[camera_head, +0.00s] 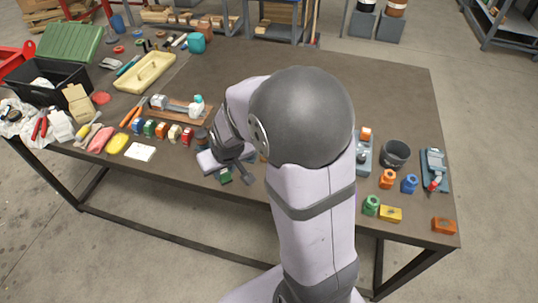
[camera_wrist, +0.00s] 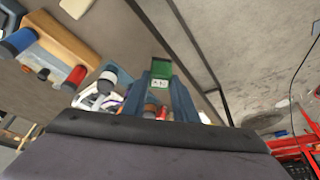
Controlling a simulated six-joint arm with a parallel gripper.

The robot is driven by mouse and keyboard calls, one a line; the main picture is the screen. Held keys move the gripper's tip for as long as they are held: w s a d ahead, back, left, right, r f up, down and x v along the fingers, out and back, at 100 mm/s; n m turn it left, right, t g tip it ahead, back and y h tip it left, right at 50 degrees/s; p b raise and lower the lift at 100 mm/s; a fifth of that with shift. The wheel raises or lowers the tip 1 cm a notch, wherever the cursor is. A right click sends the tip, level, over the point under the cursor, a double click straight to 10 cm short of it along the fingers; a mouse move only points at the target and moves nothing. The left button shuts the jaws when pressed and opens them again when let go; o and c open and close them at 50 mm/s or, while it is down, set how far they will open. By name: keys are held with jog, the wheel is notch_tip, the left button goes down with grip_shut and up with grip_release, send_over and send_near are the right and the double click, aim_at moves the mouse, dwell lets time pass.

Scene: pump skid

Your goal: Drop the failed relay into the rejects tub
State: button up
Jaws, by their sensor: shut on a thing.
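A small green block with a pale label, which I take for the relay (camera_wrist: 160,73), is between the fingertips of my gripper (camera_wrist: 166,88) in the wrist view. In the head view my gripper (camera_head: 236,175) is low at the table's front edge, left of my arm, with the green relay (camera_head: 224,176) at its tips. The gripper is shut on it. A dark round open tub (camera_head: 395,154), which may be the rejects tub, stands at the right of the table, well apart from the gripper. No label on it is readable.
A row of coloured blocks (camera_head: 174,132) stands left of my gripper. Orange, blue and green parts (camera_head: 388,178) stand in front of the dark tub. A yellow tray (camera_head: 145,72) and a black crate (camera_head: 48,82) are at the left. The table's back middle is clear.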

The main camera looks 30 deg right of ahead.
jog(key=w+d+r+n+y+b, duration=0.1)
jog(key=w+d+r+n, duration=0.15)
jog(key=d, duration=0.75)
jog(key=w+d+r+n+y, duration=0.1)
jog(key=w+d+r+n, duration=0.2)
jog(key=d, duration=0.8)
jog(key=s+d+m+h+p, duration=0.1)
jog(key=s+d+m+p, duration=0.25)
jog(key=d, duration=0.65)
jog(key=s+d+m+h+p, duration=0.2)
jog(key=d+m, duration=0.2)
jog(key=d, duration=0.5)
jog(key=s+d+f+m+g+h+p, duration=0.1)
jog(key=s+d+m, duration=0.6)
jog(key=s+d, duration=0.8)
jog(key=d+h+p, duration=0.1)
jog(key=p, duration=0.1)
jog(key=shift+d+f+p, duration=0.2)
jog(key=shift+d+p, duration=0.05)
jog(key=shift+p, duration=0.1)
jog(key=shift+s, duration=0.1)
notch_tip(320, 180, down, 4)
jog(key=shift+b, duration=1.1)
